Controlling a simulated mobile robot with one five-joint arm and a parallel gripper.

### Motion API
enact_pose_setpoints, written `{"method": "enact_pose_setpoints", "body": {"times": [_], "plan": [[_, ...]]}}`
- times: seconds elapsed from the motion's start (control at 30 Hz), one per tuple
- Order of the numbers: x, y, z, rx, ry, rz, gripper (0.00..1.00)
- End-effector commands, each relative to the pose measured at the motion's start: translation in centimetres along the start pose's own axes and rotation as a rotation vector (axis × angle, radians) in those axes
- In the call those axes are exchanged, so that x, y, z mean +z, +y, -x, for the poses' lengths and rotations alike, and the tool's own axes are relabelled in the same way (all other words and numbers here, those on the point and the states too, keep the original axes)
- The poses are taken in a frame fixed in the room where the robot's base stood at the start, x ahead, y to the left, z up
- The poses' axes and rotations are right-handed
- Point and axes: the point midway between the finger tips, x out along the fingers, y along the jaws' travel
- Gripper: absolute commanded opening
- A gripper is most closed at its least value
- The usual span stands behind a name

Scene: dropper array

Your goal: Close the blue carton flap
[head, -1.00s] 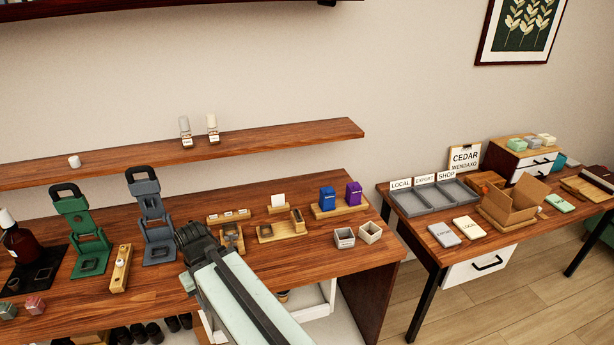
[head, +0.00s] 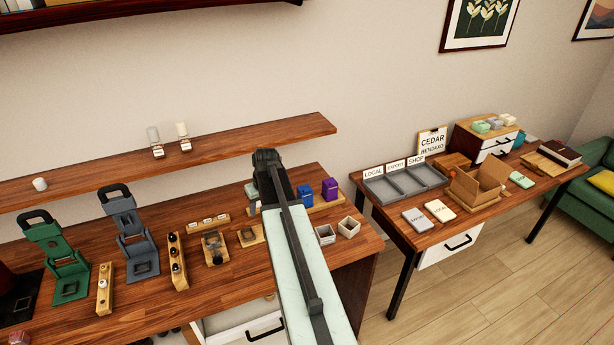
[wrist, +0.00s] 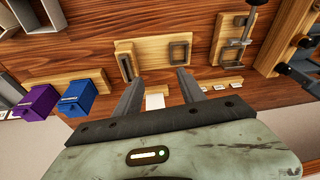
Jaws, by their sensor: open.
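The blue carton (head: 306,195) stands on a wooden stand on the main bench in the head view, close to the right of my arm. It also shows at the left of the wrist view (wrist: 76,96). I cannot tell how its flap stands. My gripper's end (head: 268,165) is over the bench to the left of the carton; its fingertips are hidden in the head view. In the wrist view my gripper (wrist: 158,80) is open, with nothing between its fingers, and apart from the carton.
A purple carton (head: 330,189) stands beside the blue one. Two small open boxes (head: 325,235) (head: 349,227) sit in front. A wall shelf (head: 230,145) runs behind the bench. A second desk at right holds an open cardboard box (head: 466,190) and grey trays (head: 405,183).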

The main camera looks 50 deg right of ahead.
Motion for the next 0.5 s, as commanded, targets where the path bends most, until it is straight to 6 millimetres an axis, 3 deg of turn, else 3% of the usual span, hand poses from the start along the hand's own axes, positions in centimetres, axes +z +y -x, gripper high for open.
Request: {"method": "enact_pose_setpoints", "body": {"times": [0.03, 0.1, 0.2, 0.3, 0.5], "plan": [[-1.9, 5.8, 2.2, 0.018, 0.034, -0.042, 0.47], [-2.5, 11.9, 3.6, 0.039, 0.076, -0.078, 0.47], [-2.4, 17.8, 4.9, 0.066, 0.115, -0.109, 0.47], [-2.2, 20.4, 5.4, 0.079, 0.134, -0.122, 0.47], [-2.0, 20.7, 4.9, 0.081, 0.137, -0.123, 0.47]]}}
